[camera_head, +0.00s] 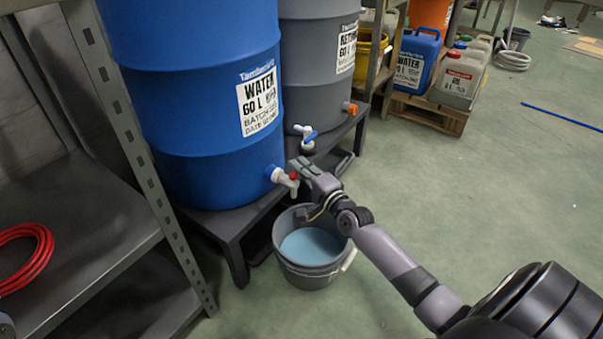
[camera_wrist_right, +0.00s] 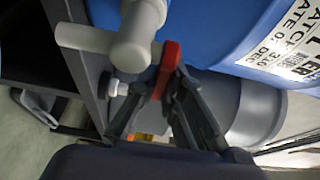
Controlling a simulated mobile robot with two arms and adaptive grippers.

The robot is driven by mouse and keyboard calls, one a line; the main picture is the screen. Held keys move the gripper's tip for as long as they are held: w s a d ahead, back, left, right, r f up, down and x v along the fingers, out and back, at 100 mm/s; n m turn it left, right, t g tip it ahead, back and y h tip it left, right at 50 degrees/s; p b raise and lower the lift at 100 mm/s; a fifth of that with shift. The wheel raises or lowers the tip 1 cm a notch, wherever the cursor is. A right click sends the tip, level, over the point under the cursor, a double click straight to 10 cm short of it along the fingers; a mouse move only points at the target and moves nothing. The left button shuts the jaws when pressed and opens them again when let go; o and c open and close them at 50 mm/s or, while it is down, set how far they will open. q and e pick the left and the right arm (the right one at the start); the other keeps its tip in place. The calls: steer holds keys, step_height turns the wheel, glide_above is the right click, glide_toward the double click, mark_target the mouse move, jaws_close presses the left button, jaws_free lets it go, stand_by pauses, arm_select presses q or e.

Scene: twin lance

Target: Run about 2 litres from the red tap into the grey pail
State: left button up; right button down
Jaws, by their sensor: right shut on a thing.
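The red tap (camera_head: 293,176) is a white spout with a red handle, low on the front of a blue drum (camera_head: 215,100). My right gripper (camera_head: 298,171) is at the tap. In the right wrist view its fingers (camera_wrist_right: 160,82) are shut on the red handle (camera_wrist_right: 168,62), beside the white spout (camera_wrist_right: 137,40). The grey pail (camera_head: 310,277) stands on the floor below the tap, with pale blue liquid inside. My right arm and gripper cover part of its rim. I cannot make out a stream between spout and pail. My left gripper is not in view.
A grey drum (camera_head: 320,70) with a blue-handled tap (camera_head: 308,134) stands behind on the same dark low stand (camera_head: 232,226). A metal shelf (camera_head: 90,235) with a red hose (camera_head: 25,258) is at left. Jerrycans sit on a pallet (camera_head: 428,115). The floor at right is mostly clear.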

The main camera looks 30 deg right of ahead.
steer(key=c, duration=1.7)
jaws_free()
steer(key=s, duration=1.2)
steer(key=shift+d, duration=0.1)
